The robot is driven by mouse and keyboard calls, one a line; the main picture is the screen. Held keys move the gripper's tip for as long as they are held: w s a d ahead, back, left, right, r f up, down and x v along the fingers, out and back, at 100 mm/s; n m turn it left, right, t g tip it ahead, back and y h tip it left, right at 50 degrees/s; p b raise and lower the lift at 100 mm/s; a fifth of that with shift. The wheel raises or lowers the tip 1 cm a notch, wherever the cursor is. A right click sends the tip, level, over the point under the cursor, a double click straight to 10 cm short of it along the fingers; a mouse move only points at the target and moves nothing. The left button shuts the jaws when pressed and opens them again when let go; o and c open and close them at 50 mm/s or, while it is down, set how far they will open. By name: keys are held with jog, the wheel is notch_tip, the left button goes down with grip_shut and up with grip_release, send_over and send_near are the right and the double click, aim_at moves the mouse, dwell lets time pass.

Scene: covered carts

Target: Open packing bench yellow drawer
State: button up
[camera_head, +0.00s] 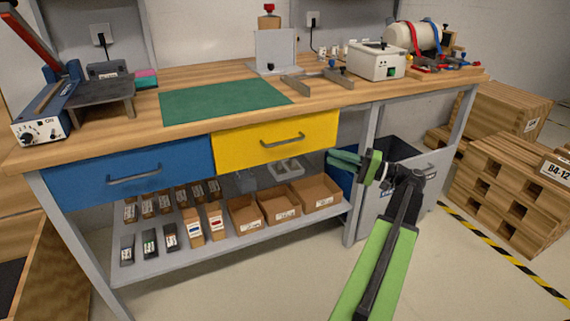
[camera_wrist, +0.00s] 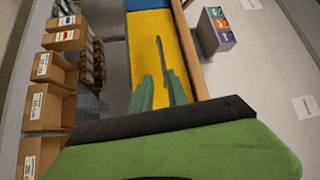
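The yellow drawer (camera_head: 238,152) sits under the bench top, right of the blue drawer. Its front looks flush, so it appears closed. A grey bar handle (camera_head: 283,140) is across its front. My gripper (camera_head: 333,157) is to the right of and a little below the handle, apart from it in the head view, with its green fingers pointing left. In the wrist view the yellow drawer front (camera_wrist: 150,45) lies ahead, and my fingers (camera_wrist: 157,90) are spread with a gap. The handle (camera_wrist: 164,55) shows beyond the fingertips. Nothing is held.
The blue drawer (camera_head: 120,175) is at the left. Below is a grey shelf (camera_head: 245,238) with cardboard bins and small boxes. A grey bin (camera_head: 420,165) stands under the bench's right side, near my arm. Wooden crates (camera_head: 515,185) stand at the right. The floor in front is clear.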

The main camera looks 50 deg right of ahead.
jog(key=p, duration=0.3)
send_near(286, 141)
jog(key=x, duration=1)
jog(key=shift+w+d+f, duration=0.15)
jog(key=shift+w+f, duration=0.05)
jog(key=shift+w, duration=0.05)
grip_shut()
dwell(0.6)
